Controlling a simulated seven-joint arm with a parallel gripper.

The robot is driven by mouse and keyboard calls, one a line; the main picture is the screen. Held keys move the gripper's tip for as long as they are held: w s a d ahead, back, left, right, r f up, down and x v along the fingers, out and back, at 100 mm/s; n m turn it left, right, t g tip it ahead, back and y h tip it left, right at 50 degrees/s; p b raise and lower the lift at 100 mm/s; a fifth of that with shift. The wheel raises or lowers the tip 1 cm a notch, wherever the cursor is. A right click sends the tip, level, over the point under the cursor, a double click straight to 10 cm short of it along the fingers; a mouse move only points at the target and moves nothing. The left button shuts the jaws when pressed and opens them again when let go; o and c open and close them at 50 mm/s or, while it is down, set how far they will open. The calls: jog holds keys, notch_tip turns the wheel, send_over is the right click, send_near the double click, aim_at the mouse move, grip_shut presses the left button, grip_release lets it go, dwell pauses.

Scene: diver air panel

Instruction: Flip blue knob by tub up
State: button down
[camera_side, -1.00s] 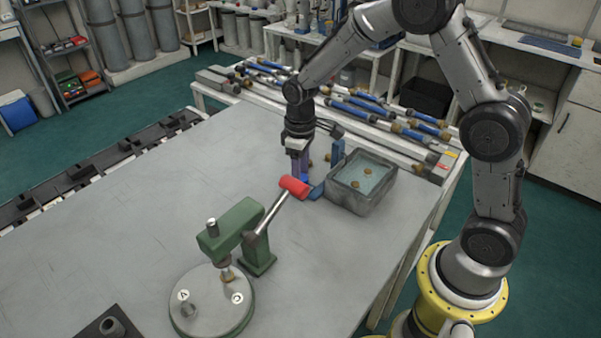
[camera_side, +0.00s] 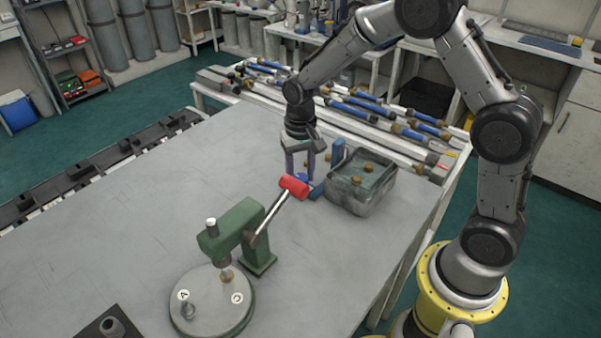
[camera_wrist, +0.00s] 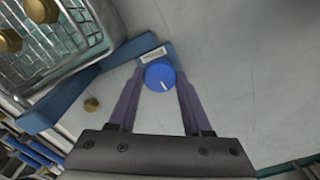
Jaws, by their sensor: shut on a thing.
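The blue knob (camera_wrist: 159,73) is round, with a white pointer line toward its lower right edge in the wrist view. It sits on a blue bracket (camera_wrist: 97,84) beside the grey tub (camera_side: 347,199). My gripper (camera_wrist: 160,80) is over the knob, its two purple-grey fingers on either side and shut on it. In the side view my gripper (camera_side: 300,175) points down just left of the tub, and a little of the knob (camera_side: 301,178) shows between the fingers. A small pale label (camera_wrist: 153,54) lies above the knob in the wrist view.
A red-handled lever (camera_side: 294,187) on a green press (camera_side: 238,228) stands close in front of my gripper. Brass fittings (camera_side: 368,167) are in the tub, and one fitting (camera_wrist: 91,105) lies outside it. Hoses and tubes lie behind.

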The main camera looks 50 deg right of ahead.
jog(key=shift+m, duration=0.5)
jog(key=shift+c, duration=1.7)
grip_release()
notch_tip(320, 180, up, 14)
notch_tip(320, 180, up, 6)
jog(key=t, duration=0.2)
send_over(300, 177)
jog(key=s, duration=0.3)
jog(key=s+r+n+t, duration=0.15)
jog(key=s+r, duration=0.25)
jog(key=s, duration=0.5)
jog(key=s+f+n+t, duration=0.1)
jog(key=s+f+n, duration=0.1)
jog(key=s, duration=0.4)
jog(key=s+a+f+n+t, duration=0.1)
jog(key=s+f+n, duration=0.2)
jog(key=s, duration=0.3)
jog(key=shift+s+f, duration=0.35)
jog(key=shift+f, duration=0.05)
